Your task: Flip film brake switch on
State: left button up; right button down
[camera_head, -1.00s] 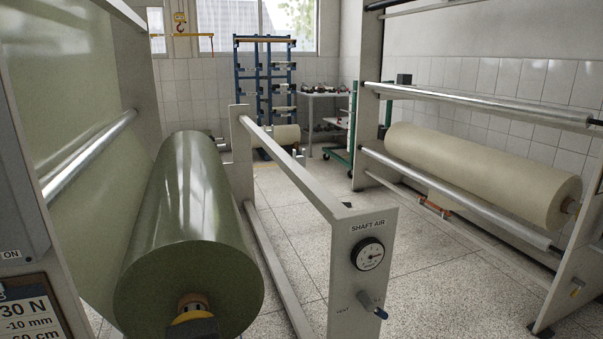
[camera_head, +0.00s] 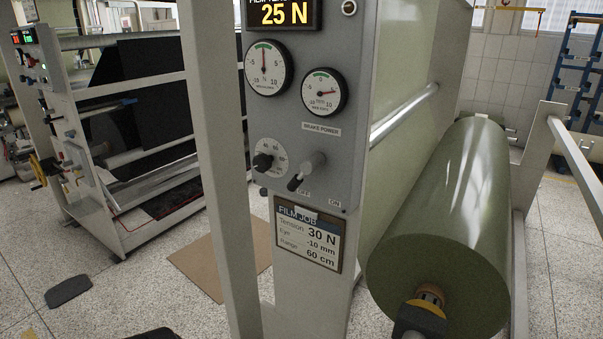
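The film brake switch (camera_head: 309,170) is on the grey control panel (camera_head: 262,107), under a "BRAKE POWER" label (camera_head: 321,129). It has a grey round hub and a short lever with a dark tip. The lever points down and left, toward the side marked OFF (camera_head: 304,192). The ON label (camera_head: 335,203) is to its lower right. Neither of my grippers shows in the head view, so nothing is seen touching the switch.
A dial knob (camera_head: 263,162) sits just left of the switch. Two gauges (camera_head: 264,69) and a "25 N" display (camera_head: 284,14) are above. A job card (camera_head: 308,236) hangs below. A white post (camera_head: 222,170) stands left of the panel; a green film roll (camera_head: 450,205) is right.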

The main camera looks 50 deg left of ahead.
aim_at(312, 163)
jog(key=u, duration=1.55)
